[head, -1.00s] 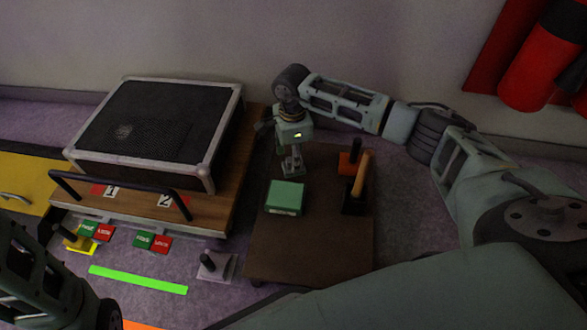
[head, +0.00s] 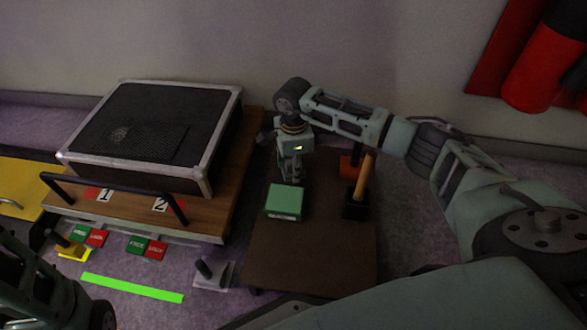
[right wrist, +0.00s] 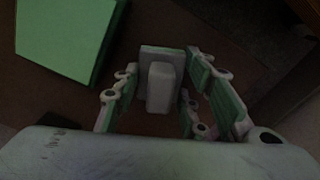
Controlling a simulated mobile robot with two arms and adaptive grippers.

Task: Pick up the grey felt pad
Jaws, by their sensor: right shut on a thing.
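The grey felt pad (right wrist: 160,85) is a small grey block with a paler raised bar on it, seen in the right wrist view. My right gripper (right wrist: 159,92) has its fingers on both sides of it and is shut on it. In the head view the right gripper (head: 291,176) points down over the back of the dark brown table (head: 310,255), just behind a green box. The pad is too small to make out there. I cannot tell whether it touches the table top. The left gripper is out of view; only part of my left arm shows at lower left.
The green box (head: 285,201), also in the right wrist view (right wrist: 65,32), stands close to the right gripper. A wooden-handled tool (head: 361,182) and an orange block (head: 348,166) are at right. A black case (head: 150,125) sits on a wooden bench at left. The table's front is clear.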

